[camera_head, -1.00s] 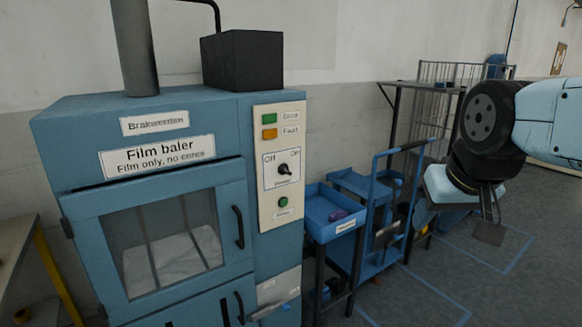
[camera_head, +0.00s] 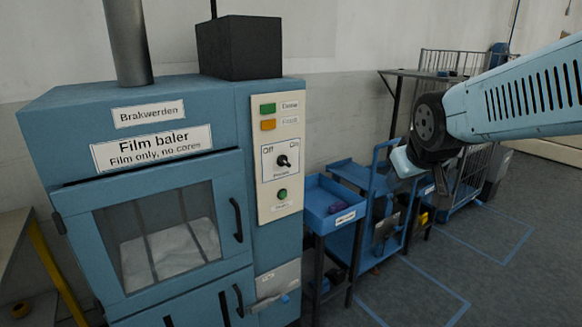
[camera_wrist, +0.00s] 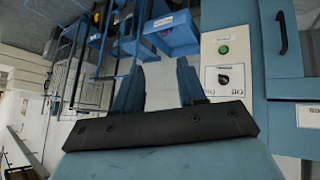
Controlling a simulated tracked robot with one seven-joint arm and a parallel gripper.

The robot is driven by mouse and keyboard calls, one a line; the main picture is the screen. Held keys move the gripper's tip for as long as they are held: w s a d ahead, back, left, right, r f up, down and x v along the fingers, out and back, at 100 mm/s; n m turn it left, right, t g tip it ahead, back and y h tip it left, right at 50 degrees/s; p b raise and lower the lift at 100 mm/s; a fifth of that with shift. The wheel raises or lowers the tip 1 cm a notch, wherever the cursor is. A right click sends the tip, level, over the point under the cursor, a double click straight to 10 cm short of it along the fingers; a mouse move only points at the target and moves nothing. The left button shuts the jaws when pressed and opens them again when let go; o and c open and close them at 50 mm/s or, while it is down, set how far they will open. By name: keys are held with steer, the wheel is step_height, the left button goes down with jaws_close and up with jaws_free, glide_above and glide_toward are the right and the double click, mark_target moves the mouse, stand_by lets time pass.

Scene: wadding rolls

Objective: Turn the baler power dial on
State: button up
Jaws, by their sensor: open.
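The baler power dial (camera_head: 284,160) is a black knob on a white plate, between the words "Off" and "On", on the film baler's (camera_head: 170,150) cream control panel (camera_head: 278,200). Its pointer is too small to read surely. My gripper (camera_wrist: 160,86) is open and empty, with a gap between two blue fingers. In the head view my arm reaches in from the right and its hand is well right of the panel, not touching it. The fingertips are hard to make out there.
A green button (camera_head: 282,194) sits below the dial; green and orange indicators are above it. A blue tray stand (camera_head: 330,225) and blue trolley (camera_head: 385,215) stand right of the baler, below the hand. Baler door handles (camera_head: 237,220) stick out.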

steer(key=w+a+f+n+t, duration=0.2)
steer(key=w+n, duration=0.1)
steer(key=w, duration=0.6)
steer(key=n+t+y, duration=0.5)
steer(key=n+y, duration=0.5)
steer(key=y, duration=0.1)
glide_toward(288, 164)
steer(key=x, duration=0.9)
steer(key=shift+s, duration=0.1)
jaws_close()
